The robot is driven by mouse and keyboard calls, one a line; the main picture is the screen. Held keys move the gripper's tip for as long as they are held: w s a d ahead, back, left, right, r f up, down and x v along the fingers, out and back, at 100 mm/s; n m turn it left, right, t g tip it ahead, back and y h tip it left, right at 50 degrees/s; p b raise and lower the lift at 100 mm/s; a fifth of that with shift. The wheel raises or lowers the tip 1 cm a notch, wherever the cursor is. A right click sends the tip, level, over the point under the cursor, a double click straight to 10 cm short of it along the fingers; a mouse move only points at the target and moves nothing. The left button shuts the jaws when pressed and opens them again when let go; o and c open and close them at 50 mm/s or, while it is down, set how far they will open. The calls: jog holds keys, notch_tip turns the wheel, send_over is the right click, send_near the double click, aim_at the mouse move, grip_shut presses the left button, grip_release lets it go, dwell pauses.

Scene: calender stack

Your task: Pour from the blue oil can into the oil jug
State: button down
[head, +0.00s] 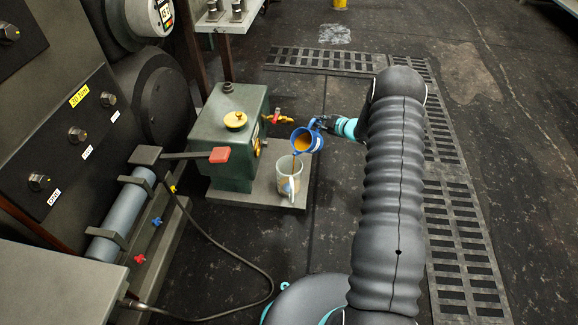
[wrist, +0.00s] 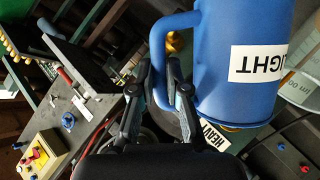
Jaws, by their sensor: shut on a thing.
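The blue oil can (head: 306,143) is tilted with its mouth toward lower left, and amber oil shows inside it. Some brownish oil seems to be low in the jug. My gripper (head: 324,123) is shut on the can's handle, on the can's far right side. In the wrist view the can (wrist: 235,75) carries a white LIGHT label, and the fingers (wrist: 168,90) close around its handle.
The jug stands on a grey base plate (head: 262,196) in front of a green tank (head: 222,135) with a yellow cap and red-handled tap. A red-ended lever (head: 219,155) sticks out at left. A black hose (head: 265,268) curves over the floor.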

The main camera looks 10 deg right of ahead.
jog(key=shift+s+a+r+n+t+h+b, duration=0.15)
jog(key=shift+s+a+r+n+t+b, duration=0.1)
jog(key=shift+a+r+n+b, duration=0.25)
jog(key=shift+s+a+r+n+t+h+b, duration=0.15)
jog(key=shift+s+r+n+b, duration=0.1)
jog(key=shift+r, duration=0.35)
dwell(1.1)
jog(key=shift+w+d+f+m+p, duration=0.1)
jog(key=shift+w+d+m+p, duration=0.05)
jog(key=shift+d+m+p, duration=0.15)
jog(key=shift+m+g+y, duration=0.6)
jog(key=shift+m+g, duration=0.1)
jog(key=shift+m, duration=0.25)
jog(key=f, duration=0.1)
jog(key=w+d+f+p, duration=0.1)
jog(key=w+d+f, duration=0.1)
jog(key=f, duration=0.1)
jog(key=shift+p, duration=0.3)
jog(key=w+d+f+m+g+y+b, duration=0.2)
jog(key=w+d+f+m+y+b, duration=0.1)
jog(key=f+b, duration=0.5)
jog(key=shift+w+d+f+m, duration=0.8)
jog(key=shift+w+d+m, duration=0.15)
jog(key=shift+d, duration=0.25)
jog(key=shift+r+p, duration=1.05)
jog(key=shift+r, duration=1.85)
